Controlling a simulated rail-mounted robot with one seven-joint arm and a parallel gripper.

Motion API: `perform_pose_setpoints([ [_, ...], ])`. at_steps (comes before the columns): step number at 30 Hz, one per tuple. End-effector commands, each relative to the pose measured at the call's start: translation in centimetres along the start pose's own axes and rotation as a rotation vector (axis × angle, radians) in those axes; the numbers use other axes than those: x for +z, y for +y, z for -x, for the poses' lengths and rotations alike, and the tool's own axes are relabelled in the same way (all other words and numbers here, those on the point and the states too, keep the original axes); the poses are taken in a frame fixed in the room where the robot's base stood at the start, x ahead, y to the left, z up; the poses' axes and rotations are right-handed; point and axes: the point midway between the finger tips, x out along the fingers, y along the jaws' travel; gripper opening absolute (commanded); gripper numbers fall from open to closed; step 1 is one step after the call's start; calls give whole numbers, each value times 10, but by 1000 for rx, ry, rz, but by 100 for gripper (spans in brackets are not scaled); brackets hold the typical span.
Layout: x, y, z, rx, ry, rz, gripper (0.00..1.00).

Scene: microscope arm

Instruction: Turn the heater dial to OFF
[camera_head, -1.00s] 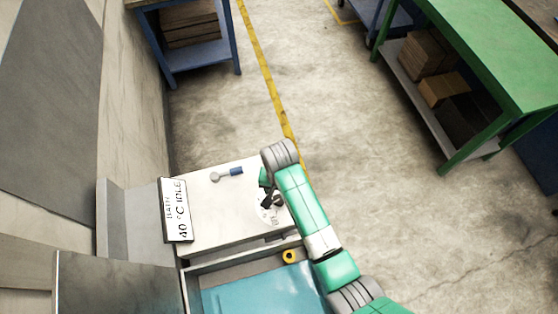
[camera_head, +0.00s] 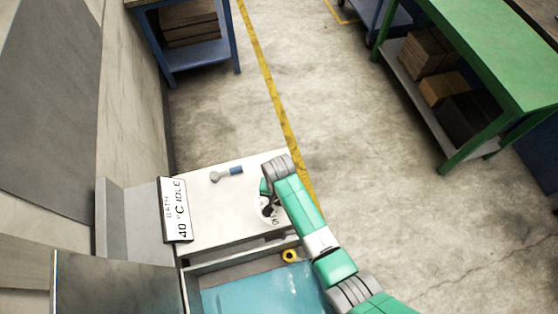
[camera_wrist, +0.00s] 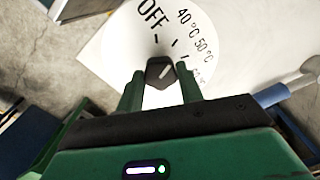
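The heater dial is a small dark knob (camera_wrist: 160,72) with a white pointer line, on a round white face (camera_wrist: 125,60) marked OFF, 40 °C, 50 °C and a further label partly hidden. The pointer slants up and right, away from OFF, toward the 40–50 °C side; I cannot tell the exact mark. In the head view the dial face (camera_head: 275,220) is partly covered by my arm. My gripper (camera_wrist: 162,88) is open, its two green fingers apart on either side of the knob's near end, with gaps showing. It also shows in the head view (camera_head: 267,207), over the dial.
A display (camera_head: 175,210) reading BATH 40 °C IDLE stands at the left of the white top (camera_head: 215,215). A grey-and-blue tool (camera_head: 228,173) lies behind the dial. In front is an open basin with blue liquid (camera_head: 255,295) and a yellow ring (camera_head: 290,256).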

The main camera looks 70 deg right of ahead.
Motion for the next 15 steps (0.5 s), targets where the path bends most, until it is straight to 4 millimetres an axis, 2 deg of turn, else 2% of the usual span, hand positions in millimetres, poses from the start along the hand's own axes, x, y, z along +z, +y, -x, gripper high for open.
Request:
perform_pose_setpoints([
  [1,0,0,0,0,0,0,19],
  [2,0,0,0,0,0,0,14],
  [10,0,0,1,1,0,31,14],
  [15,0,0,2,1,-1,120,14],
])
